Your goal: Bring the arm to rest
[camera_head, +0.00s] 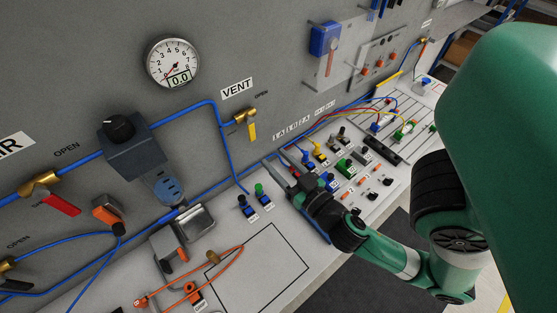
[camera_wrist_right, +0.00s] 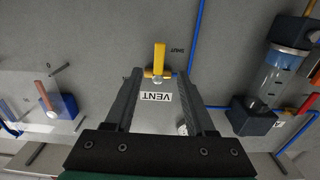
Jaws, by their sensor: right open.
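My right arm, green with a black gripper (camera_head: 282,160), comes in from the right in the head view and reaches over the panel bench. Its two fingers are apart with nothing held between them. In the wrist view the open fingers (camera_wrist_right: 160,78) point at the grey wall. The vent valve's yellow handle (camera_wrist_right: 159,55) and the VENT label (camera_wrist_right: 156,96) show between and beyond them. In the head view the handle (camera_head: 252,131) hangs down, left of and above the fingertips. I cannot tell the exact gap to the wall. My left gripper is not in view.
Buttons and coloured plugs (camera_head: 325,155) crowd the bench around my right gripper. Blue hoses (camera_head: 222,130) run along the wall. A pressure gauge (camera_head: 173,62) and a dark regulator (camera_head: 128,145) are mounted at left. Dark floor (camera_head: 350,275) lies below the arm.

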